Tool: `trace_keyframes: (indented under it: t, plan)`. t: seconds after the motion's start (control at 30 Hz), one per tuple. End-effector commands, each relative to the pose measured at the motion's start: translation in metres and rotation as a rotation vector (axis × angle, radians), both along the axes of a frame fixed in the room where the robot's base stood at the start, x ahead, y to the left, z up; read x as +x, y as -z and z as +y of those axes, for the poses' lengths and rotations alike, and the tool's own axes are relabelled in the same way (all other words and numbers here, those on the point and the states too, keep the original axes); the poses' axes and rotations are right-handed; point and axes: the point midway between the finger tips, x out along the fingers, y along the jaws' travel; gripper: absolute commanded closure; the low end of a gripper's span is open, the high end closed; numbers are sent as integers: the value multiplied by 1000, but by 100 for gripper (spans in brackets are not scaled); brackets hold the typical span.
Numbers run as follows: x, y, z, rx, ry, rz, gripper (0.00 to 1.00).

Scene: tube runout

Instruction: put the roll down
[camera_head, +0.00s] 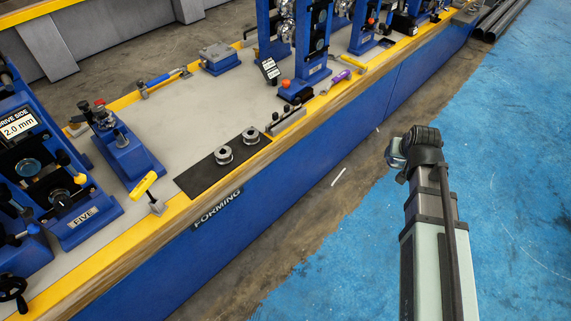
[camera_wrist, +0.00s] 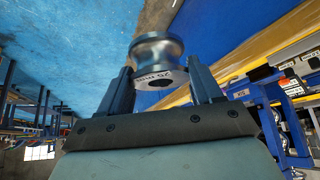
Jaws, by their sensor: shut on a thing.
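My gripper (camera_wrist: 156,84) is shut on a grooved metal roll (camera_wrist: 157,50), with one dark finger on each side of it. The roll's end face has a dark bore and printed lettering ending in "mm". In the head view the held roll (camera_head: 395,154) shows as a small grey shape at the tip of my arm. My gripper hangs over the floor, to the right of the blue bench and apart from it. Two more metal rolls, the nearer-left one (camera_head: 223,155) and another (camera_head: 251,136), stand on a black mat (camera_head: 207,177) on the bench.
The bench (camera_head: 235,100) has a yellow edge and a blue "FORMING" front. A yellow-handled clamp (camera_head: 144,186) stands left of the mat and a metal block (camera_head: 287,119) right of it. Blue roll stands (camera_head: 313,45) rise behind. The blue floor (camera_head: 510,180) is clear.

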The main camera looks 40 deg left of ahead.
Motion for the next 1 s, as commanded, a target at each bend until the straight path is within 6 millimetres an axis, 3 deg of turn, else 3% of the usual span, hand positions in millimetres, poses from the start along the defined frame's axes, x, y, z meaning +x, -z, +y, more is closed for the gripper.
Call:
trace_keyframes:
  t: [0.1,0.57,1.0]
  plan:
    - [-18,0,35,1,-57,-1,100]
    - [-99,2,153,-1,-259,2,100]
    - [-196,4,254,-3,-453,3,100]
